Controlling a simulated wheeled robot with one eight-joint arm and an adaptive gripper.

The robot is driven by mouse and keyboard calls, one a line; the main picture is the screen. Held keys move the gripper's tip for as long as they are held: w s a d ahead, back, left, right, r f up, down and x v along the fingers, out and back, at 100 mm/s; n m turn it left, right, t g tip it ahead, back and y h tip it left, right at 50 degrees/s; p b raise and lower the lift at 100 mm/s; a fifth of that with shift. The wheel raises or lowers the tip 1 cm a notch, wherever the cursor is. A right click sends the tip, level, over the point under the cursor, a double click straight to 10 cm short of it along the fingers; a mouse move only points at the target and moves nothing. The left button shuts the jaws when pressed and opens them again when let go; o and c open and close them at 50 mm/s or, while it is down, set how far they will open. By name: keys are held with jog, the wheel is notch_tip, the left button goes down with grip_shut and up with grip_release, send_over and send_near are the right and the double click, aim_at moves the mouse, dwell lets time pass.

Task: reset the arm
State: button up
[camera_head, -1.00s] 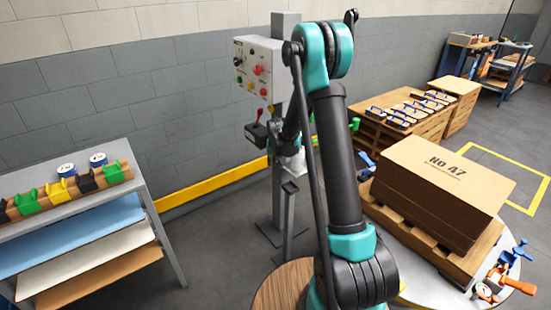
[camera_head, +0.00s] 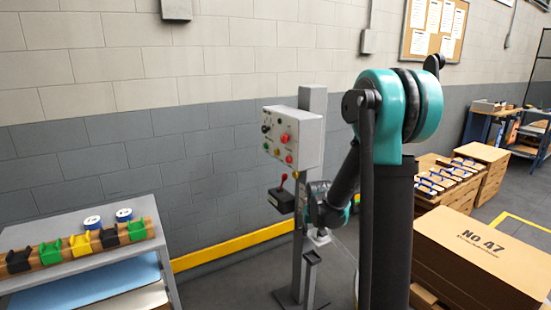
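My arm, teal and dark grey, rises at the right of centre, and its elbow is high in the view. The forearm slopes down and left to a wrist beside the control post. My gripper (camera_head: 318,238) seems to be the small pale end below the wrist, in front of the post. Its fingers are too small and partly covered to tell open from shut. I see nothing clearly held in it. A black box with a red lever (camera_head: 283,195) is on the post just left of the wrist.
A grey control panel (camera_head: 292,137) with buttons tops the post. A shelf rack (camera_head: 180,288) with coloured clamps stands left. A stack of brown cardboard marked No 47 (camera_head: 480,252) is at right. Wooden crates (camera_head: 483,158) stand behind it. A yellow rail (camera_head: 232,243) runs along the wall.

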jog(key=s+d, duration=0.2)
jog(key=s, duration=1.1)
jog(key=s+d+r, duration=0.1)
jog(key=s+d, duration=0.1)
jog(key=s, duration=1.1)
jog(key=shift+s+d+r+n, duration=0.25)
jog(key=shift+r+n, duration=0.05)
dwell(0.5)
